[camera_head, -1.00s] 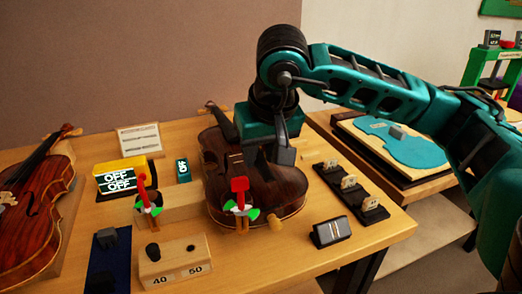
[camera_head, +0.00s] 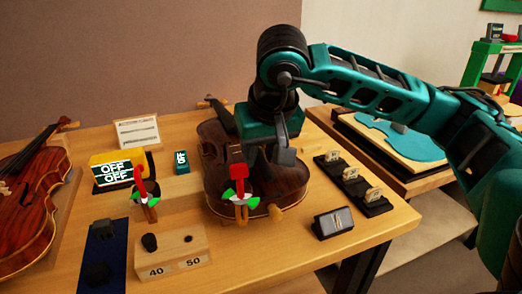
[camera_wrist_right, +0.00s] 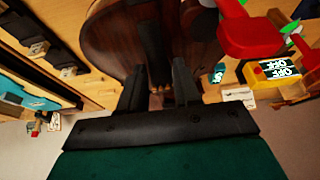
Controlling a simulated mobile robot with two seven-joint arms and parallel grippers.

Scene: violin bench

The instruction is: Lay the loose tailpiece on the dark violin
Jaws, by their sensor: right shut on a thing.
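The dark violin (camera_head: 289,188) lies on the wooden bench, its neck pointing to the back. Its dark brown body also shows in the wrist view (camera_wrist_right: 110,28). My right gripper (camera_head: 284,154) is over the middle of the violin body. In the wrist view its fingers (camera_wrist_right: 160,82) are on both sides of a narrow dark piece, which looks like the tailpiece (camera_wrist_right: 157,58). The fingers are shut on it. In the head view the gripper hides most of this piece; I cannot tell whether it touches the violin top. My left gripper is not in view.
Red clamp-like pieces with green-and-white wings stand at the violin's near end (camera_head: 239,174) and to its left (camera_head: 145,194). A black rack (camera_head: 359,194) with small bridges and a dark box (camera_head: 333,223) are on the right. A reddish violin (camera_head: 28,210) lies far left.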

